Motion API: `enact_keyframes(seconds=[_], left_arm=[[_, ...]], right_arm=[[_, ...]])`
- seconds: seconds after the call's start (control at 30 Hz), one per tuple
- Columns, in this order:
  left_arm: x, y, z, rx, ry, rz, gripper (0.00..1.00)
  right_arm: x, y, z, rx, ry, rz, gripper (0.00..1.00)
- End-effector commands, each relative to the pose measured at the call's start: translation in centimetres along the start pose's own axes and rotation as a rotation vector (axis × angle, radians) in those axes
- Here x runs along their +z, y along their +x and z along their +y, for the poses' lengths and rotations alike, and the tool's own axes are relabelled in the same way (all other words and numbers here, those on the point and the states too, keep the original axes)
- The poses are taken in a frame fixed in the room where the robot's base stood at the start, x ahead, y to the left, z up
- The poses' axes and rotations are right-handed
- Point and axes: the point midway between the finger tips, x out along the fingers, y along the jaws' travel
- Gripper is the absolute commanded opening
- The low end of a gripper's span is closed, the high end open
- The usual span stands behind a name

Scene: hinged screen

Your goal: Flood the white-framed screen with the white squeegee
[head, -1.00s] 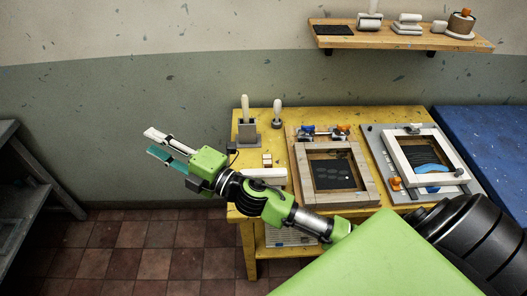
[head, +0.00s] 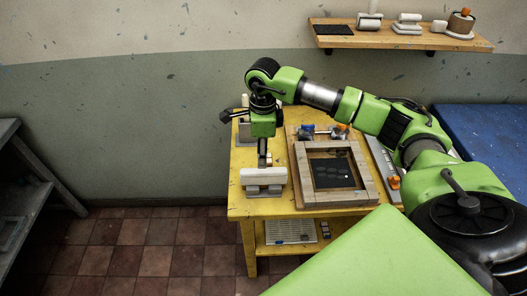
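The white squeegee (head: 264,178) is at the front left of the yellow table, a broad white bar lying crosswise. My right gripper (head: 263,160) points down just behind and above the bar. Its fingers are seen edge-on, so I cannot tell whether they are open, shut or touching it. The white-framed screen is hidden behind my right arm. Only part of its grey base (head: 382,155) and an orange knob (head: 394,182) show at the table's right. My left gripper is out of view.
A wooden-framed screen (head: 372,188) lies mid-table, close right of the squeegee, with blue and orange clamps (head: 341,131) behind it. A grey holder (head: 242,130) stands at the back left. A wall shelf (head: 400,38) holds tools. A blue table (head: 480,135) is at right.

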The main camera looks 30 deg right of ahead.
Motion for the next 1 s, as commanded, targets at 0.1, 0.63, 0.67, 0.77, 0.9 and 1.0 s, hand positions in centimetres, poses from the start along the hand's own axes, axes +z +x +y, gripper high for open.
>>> enact_keyframes(seconds=[0.1, 0.63, 0.67, 0.77, 0.9, 1.0], left_arm=[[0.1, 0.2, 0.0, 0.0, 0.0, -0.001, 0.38], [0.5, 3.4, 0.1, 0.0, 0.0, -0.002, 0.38], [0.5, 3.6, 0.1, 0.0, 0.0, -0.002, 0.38], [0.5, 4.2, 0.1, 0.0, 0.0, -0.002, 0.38], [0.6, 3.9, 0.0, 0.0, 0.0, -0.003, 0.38], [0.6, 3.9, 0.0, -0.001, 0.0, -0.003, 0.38]], right_arm=[[-0.8, 0.1, -0.4, -0.008, 0.003, 0.025, 0.31], [-0.8, 6.2, -0.3, -0.005, 0.002, 0.022, 0.31], [-0.8, 6.7, -0.2, -0.004, 0.002, 0.022, 0.31], [-0.8, 8.2, -0.2, -0.004, 0.002, 0.021, 0.31], [-0.7, 7.7, -0.3, -0.006, 0.002, 0.019, 0.0], [-0.8, 7.7, -0.3, -0.006, 0.002, 0.02, 0.0]])
